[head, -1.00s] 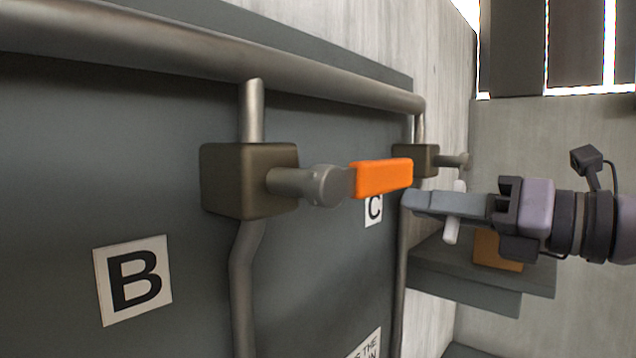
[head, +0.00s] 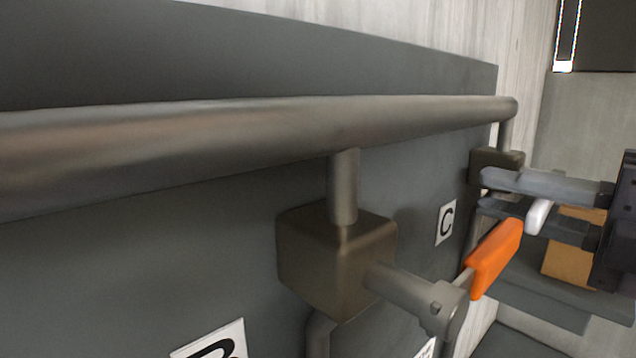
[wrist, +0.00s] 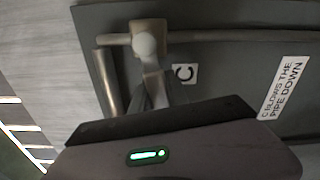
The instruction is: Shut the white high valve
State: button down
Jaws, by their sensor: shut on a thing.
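The white valve handle (head: 538,216) is on the far valve, by the letter C sign (head: 446,222). Only part of it shows, tilted, among my fingers in the head view. My gripper (head: 488,193) reaches in from the right with one finger above and one below the handle, and is shut on it. In the wrist view the valve's pale round end (wrist: 145,45) and light handle (wrist: 152,72) run down toward my gripper. The grip point is mostly hidden there by my gripper's body.
A nearer valve with an orange handle (head: 495,258) stands close in front of my fingers, its brown box (head: 335,262) on the dark panel. A thick grey pipe (head: 260,140) runs along the top. An orange-brown block (head: 572,255) and a grey ledge (head: 540,300) lie behind my gripper.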

jog(key=shift+r+m, duration=0.55)
jog(key=shift+m, duration=0.45)
jog(key=shift+a+r, duration=0.1)
jog(key=c, duration=1.3)
grip_release()
